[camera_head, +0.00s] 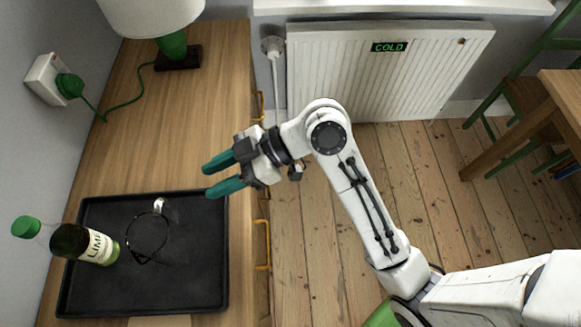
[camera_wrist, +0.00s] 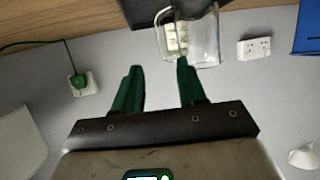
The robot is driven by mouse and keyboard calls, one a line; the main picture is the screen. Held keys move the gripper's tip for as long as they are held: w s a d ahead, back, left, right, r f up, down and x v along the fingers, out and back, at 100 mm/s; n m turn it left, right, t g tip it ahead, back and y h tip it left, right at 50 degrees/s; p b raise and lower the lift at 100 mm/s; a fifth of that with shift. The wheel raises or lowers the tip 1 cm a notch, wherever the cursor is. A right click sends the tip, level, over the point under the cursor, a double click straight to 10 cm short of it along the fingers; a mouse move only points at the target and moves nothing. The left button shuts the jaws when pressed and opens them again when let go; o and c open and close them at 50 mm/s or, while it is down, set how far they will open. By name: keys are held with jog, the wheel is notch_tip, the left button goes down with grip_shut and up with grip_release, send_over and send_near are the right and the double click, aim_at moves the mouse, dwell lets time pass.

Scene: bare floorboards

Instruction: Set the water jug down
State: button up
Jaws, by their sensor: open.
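The clear water jug (camera_head: 150,240) stands upright on the black tray (camera_head: 205,290), its dark round rim facing up in the head view. In the wrist view, which is upside down, the glass jug (camera_wrist: 207,40) shows at the top with its handle on its left side. My gripper (camera_head: 208,181) is open and empty, above the tray's back right corner in the head view. In the wrist view its green fingers (camera_wrist: 160,75) are spread, and the right fingertip overlaps the picture of the jug; touching cannot be told. The water level is hard to make out.
A bottle labelled LIME (camera_head: 90,245) stands at the tray's left. A lamp (camera_head: 150,15) stands at the back of the wooden cabinet (camera_head: 130,130), plugged into a wall socket (camera_head: 45,80). A radiator (camera_head: 385,70) marked COLD is behind. Cabinet top between lamp and tray is clear.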

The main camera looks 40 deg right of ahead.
jog(key=d+f, duration=0.1)
jog(key=s+d+f+m+h, duration=0.1)
jog(key=f, duration=0.1)
jog(key=s+d+f+m+h, duration=0.1)
jog(key=f, duration=0.1)
jog(key=s+d+f+m+g+h, duration=0.2)
jog(key=s+d+f+m+h, duration=0.3)
jog(key=s+d, duration=0.3)
jog(key=s+d+f+m+g+h, duration=0.2)
jog(key=s+d+f+m+h, duration=0.3)
jog(key=s+d, duration=0.3)
jog(key=shift+s+f+m+g+h, duration=0.3)
jog(key=shift+s+f+m+g, duration=0.1)
jog(key=shift+s+f+m, duration=0.3)
jog(key=shift+w, duration=0.1)
